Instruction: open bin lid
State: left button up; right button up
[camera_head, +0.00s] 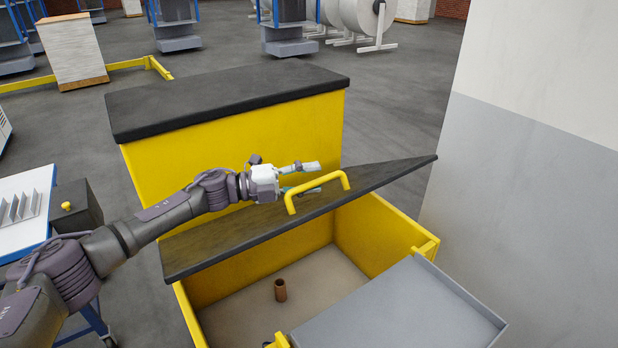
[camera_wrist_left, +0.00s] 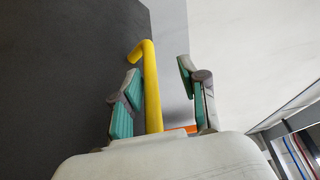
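A yellow bin (camera_head: 385,232) stands in front with its black lid (camera_head: 225,243) partly raised and tilted, its near side open. A yellow bar handle (camera_head: 318,187) is fixed on the lid; it also shows in the left wrist view (camera_wrist_left: 152,90). My left gripper (camera_head: 312,178) is at the handle, coming from the left. In the left wrist view its fingers (camera_wrist_left: 160,78) are apart, with the handle between them, nearer the left finger. I cannot tell whether that finger touches it. A small brown cylinder (camera_head: 280,290) stands on the bin floor. My right gripper is not in view.
A second yellow bin (camera_head: 245,140) with a closed black lid (camera_head: 225,95) stands behind. A grey-and-white wall or pillar (camera_head: 540,190) rises close on the right. A flat grey panel (camera_head: 400,310) is at the near right. A blue-edged table (camera_head: 25,205) is at the left.

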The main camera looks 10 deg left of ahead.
pick_arm(q)
jog(key=v, duration=1.2)
dwell(0.3)
